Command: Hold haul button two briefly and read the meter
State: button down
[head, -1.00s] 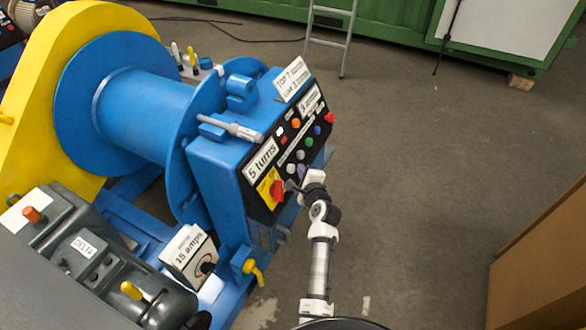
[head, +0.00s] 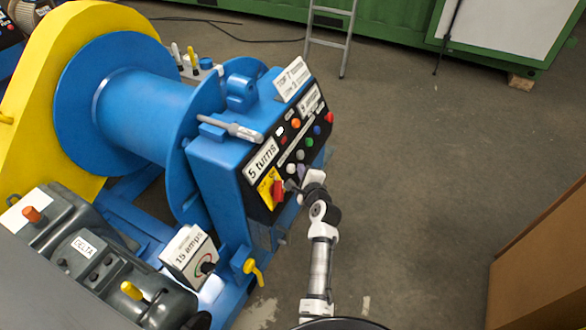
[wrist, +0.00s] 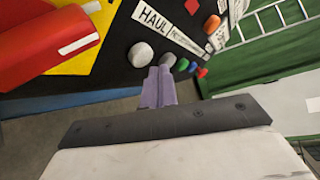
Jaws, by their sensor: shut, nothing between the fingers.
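The blue control box carries a black button panel (head: 306,126) on its sloped face. Its lower row holds a white button (wrist: 140,54), then a grey button (wrist: 167,60), green (wrist: 181,65), blue (wrist: 192,67) and red (wrist: 202,73). A "HAUL" label (wrist: 154,16) is above the row. My gripper (wrist: 159,70) is shut and empty, its purple fingertips at the grey button, right of the white one. I cannot tell whether they touch it. The gripper also shows in the head view (head: 301,170). A box reading "15 amps" (head: 189,246) stands lower left.
A red switch on a yellow plate (head: 278,190) is close beside my gripper. A "5 turns" sign (head: 262,160) is on the box. The blue drum (head: 150,105) and yellow guard (head: 30,110) are left. Open floor (head: 430,160) lies right, before a brown box (head: 545,260).

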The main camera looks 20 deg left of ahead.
jog(key=shift+a, duration=0.1)
jog(key=shift+a+f, duration=0.2)
jog(key=shift+a, duration=0.05)
dwell(0.3)
jog(key=shift+a+f, duration=0.25)
jog(key=shift+a, duration=0.3)
dwell(1.9)
jog(key=shift+d, duration=0.1)
dwell(2.0)
jog(key=shift+d+r+p, duration=0.35)
jog(key=shift+d+r, duration=0.1)
jog(key=shift+d, duration=0.45)
jog(key=d, duration=0.1)
jog(key=d+r, duration=0.1)
jog(key=d, duration=0.1)
jog(key=d+r+p, duration=0.1)
jog(key=shift+d+r, duration=0.15)
